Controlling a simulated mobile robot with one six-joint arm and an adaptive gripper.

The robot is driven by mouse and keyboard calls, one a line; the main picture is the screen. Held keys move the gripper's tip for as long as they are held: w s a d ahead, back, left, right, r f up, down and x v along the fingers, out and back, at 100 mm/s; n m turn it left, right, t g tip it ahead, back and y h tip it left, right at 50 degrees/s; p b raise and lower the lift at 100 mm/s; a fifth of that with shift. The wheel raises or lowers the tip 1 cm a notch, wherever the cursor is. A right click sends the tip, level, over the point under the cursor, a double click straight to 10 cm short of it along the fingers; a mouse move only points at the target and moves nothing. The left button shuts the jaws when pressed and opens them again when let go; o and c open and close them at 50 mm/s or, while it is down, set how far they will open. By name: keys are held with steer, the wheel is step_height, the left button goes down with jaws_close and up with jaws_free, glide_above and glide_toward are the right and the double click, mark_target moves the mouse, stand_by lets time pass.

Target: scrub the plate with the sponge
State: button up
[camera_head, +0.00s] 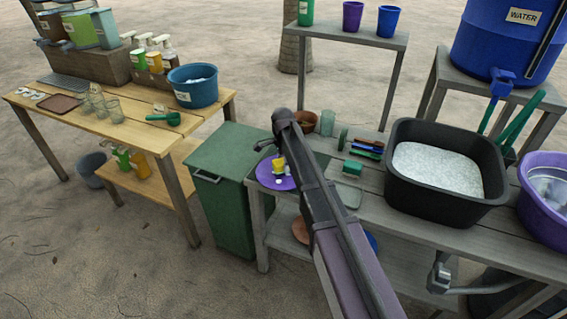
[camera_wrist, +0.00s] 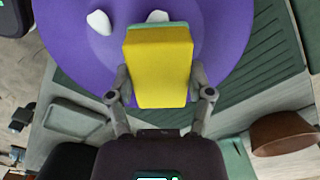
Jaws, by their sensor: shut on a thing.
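The purple plate (camera_head: 265,180) lies at the left end of the grey wash table, and it fills the upper middle of the wrist view (camera_wrist: 75,35). The sponge is yellow with a green layer (camera_wrist: 158,65); in the head view it is a small yellow block (camera_head: 279,166) over the plate. My gripper (camera_wrist: 160,88) is shut on the sponge, with a finger on each side of it. Two white bits show on the plate beside the sponge's far end. Whether the sponge touches the plate I cannot tell.
A black basin (camera_head: 400,190) of suds stands right of the plate on the grey table (camera_head: 420,225). Brushes (camera_head: 367,147), a brown bowl (camera_head: 306,120) and a glass jar (camera_head: 327,122) are behind my arm. A green bin (camera_head: 235,165) stands left.

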mark_target(274, 162)
steer(key=shift+f+b, duration=0.6)
steer(key=shift+f, duration=0.1)
stand_by(0.4)
steer(key=shift+w+a+r, duration=0.1)
steer(key=shift+w+a, duration=0.15)
steer(key=shift+a, duration=0.65)
steer(key=shift+w+a+r, duration=0.1)
steer(key=shift+w+a, duration=0.1)
steer(key=shift+a, duration=0.65)
steer(key=shift+d, duration=0.1)
steer(key=shift+s+d, duration=0.25)
steer(key=shift+d, duration=0.6)
steer(key=shift+s+d, duration=0.2)
steer(key=shift+d, duration=0.6)
steer(key=shift+r, duration=0.1)
steer(key=shift+r+p, duration=3)
steer(key=shift+p, duration=0.25)
